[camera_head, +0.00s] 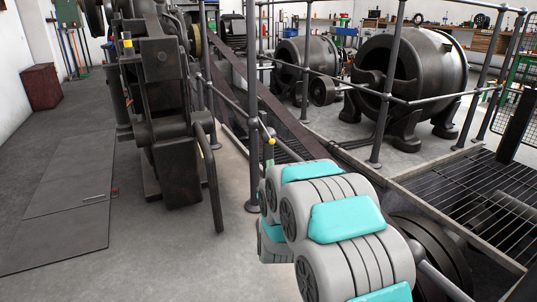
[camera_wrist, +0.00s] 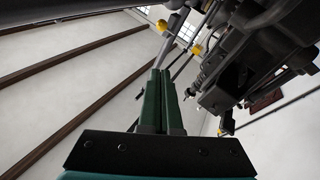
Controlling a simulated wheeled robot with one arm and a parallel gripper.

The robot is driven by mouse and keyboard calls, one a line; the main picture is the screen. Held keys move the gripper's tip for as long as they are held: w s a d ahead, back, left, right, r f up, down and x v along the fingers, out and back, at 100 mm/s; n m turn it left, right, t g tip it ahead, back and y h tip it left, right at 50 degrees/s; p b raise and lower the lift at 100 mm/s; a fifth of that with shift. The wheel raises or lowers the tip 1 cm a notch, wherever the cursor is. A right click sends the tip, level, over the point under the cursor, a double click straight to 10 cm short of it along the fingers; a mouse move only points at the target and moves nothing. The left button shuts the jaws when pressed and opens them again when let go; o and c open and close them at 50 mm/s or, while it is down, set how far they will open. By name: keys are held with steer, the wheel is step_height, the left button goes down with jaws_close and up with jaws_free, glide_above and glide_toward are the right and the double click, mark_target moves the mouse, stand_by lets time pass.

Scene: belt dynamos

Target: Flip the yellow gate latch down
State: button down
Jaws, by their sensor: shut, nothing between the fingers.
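In the head view a small yellow knob (camera_head: 270,141), which looks like the end of the gate latch, shows at the railing post, just above my gripper's green fingers (camera_head: 268,153). My arm hides part of the area below it. In the wrist view my gripper (camera_wrist: 160,71) has its two green fingers side by side, shut and empty. One yellow knob (camera_wrist: 197,50) shows to the right of the fingertips and another yellow knob (camera_wrist: 162,25) above them. I cannot tell which of these is the latch, nor whether the fingers touch it.
Dark pipe railings (camera_head: 386,100) run around the pit and the large dynamos (camera_head: 412,70). A heavy dark machine (camera_head: 170,110) stands left of the post, with a bent lever (camera_head: 212,180). A sloping belt (camera_head: 280,110) passes behind the post.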

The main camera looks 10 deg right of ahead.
steer(key=w+d+b, duration=0.1)
steer(key=w+d, duration=0.1)
steer(key=w, duration=1)
steer(key=shift+w+r+b, duration=0.3)
steer(key=shift+r, duration=0.15)
steer(key=shift+d+f, duration=0.1)
steer(key=shift+f, duration=0.05)
step_height(320, 180, down, 5)
steer(key=w, duration=0.2)
steer(key=shift+w+a+f+p, duration=0.15)
steer(key=shift+w+a+p, duration=0.2)
steer(key=shift+a, duration=0.1)
steer(key=shift+s, duration=0.1)
